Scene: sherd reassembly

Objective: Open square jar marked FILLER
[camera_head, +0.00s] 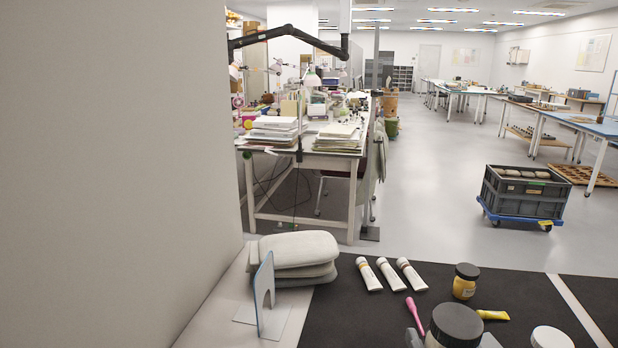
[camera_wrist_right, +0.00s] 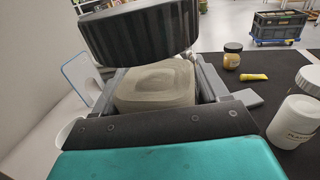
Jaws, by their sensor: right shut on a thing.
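A jar with a wide black ribbed lid (camera_head: 456,326) is at the bottom of the head view, over the dark mat. In the right wrist view the black lid (camera_wrist_right: 140,35) fills the top, above a pale, translucent square jar body (camera_wrist_right: 155,85). My right gripper (camera_wrist_right: 158,92) is shut on this body, one grey finger on each side. In the head view its grey fingers (camera_head: 452,342) show beside the jar. I cannot tell whether the lid is tight or loose. No FILLER marking is readable. My left gripper is not in view.
On the dark mat (camera_head: 340,310) are white tubes (camera_head: 391,275), a pink tool (camera_head: 415,313), a yellow jar (camera_head: 464,284), a yellow tube (camera_head: 492,315) and a white jar (camera_wrist_right: 296,125). Grey pads (camera_head: 300,250) and a blue-edged stand (camera_head: 264,285) are at left, near a wall.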

